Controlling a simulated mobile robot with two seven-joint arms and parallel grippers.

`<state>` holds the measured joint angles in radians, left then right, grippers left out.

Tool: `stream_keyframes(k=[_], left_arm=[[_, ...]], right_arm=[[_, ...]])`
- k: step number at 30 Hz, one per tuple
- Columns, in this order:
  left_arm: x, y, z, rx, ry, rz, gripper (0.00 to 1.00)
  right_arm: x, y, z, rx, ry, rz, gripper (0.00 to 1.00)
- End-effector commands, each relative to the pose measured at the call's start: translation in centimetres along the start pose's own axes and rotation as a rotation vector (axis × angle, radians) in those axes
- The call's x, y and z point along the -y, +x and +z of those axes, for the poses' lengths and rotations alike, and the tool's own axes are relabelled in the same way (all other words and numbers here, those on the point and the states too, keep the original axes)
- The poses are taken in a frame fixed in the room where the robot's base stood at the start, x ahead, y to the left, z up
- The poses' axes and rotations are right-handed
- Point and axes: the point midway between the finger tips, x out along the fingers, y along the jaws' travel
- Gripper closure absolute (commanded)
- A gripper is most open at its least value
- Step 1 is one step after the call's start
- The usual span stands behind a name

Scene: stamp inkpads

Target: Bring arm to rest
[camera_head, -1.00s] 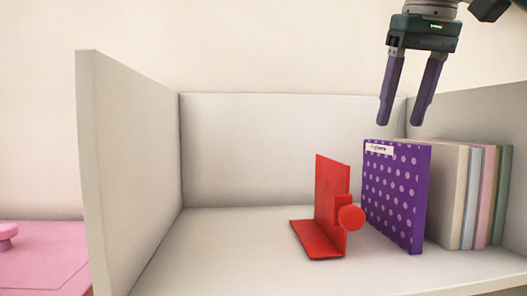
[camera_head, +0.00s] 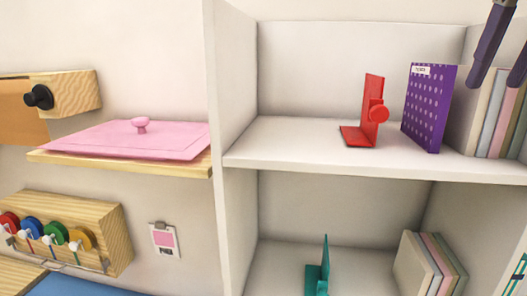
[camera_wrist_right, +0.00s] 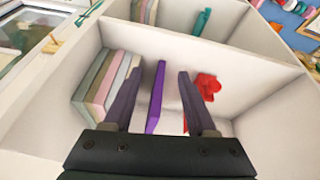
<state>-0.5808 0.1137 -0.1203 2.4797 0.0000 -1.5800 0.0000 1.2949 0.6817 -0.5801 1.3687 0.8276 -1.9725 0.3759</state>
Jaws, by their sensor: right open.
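My right gripper (camera_head: 503,62) is at the top right of the head view, with only its purple fingers in frame. In the right wrist view its two fingers (camera_wrist_right: 155,98) are apart with nothing held between them. The purple dotted book (camera_head: 428,108) stands upright on the upper shelf; in the wrist view it shows as a purple strip (camera_wrist_right: 156,98) beyond and between the fingers, apart from them. The red bookend (camera_head: 372,112) stands to the left of that book, with a gap. My left gripper is not in view.
Several pale books (camera_head: 495,112) stand right of the purple book. The lower shelf holds a teal bookend (camera_head: 323,272) and more books (camera_head: 428,262). Left of the shelf unit are a pink panel with a knob (camera_head: 150,142) on a wooden ledge and a wooden rack (camera_head: 60,225) with coloured discs.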

Motion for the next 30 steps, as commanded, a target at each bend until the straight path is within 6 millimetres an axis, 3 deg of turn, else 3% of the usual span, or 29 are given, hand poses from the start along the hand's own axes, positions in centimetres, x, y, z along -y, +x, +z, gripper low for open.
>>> stream_keyframes(k=[5,10,14,18,24,30], left_arm=[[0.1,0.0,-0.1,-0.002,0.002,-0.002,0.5],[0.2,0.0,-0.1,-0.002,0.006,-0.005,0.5],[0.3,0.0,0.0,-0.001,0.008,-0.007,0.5],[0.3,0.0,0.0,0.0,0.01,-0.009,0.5],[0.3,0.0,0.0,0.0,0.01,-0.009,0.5],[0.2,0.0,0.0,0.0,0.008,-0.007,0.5]], right_arm=[[2.8,4.2,2.1,0.016,-0.104,-0.001,0.43],[6.2,8.8,5.6,0.027,-0.219,-0.025,0.43],[9.7,12.8,10.5,0.03,-0.314,-0.073,0.43],[12.7,15.8,16.9,0.028,-0.374,-0.138,0.43],[14.6,17.1,25.9,0.024,-0.369,-0.202,0.43],[13.3,16.1,32.8,0.033,-0.31,-0.183,0.43]])
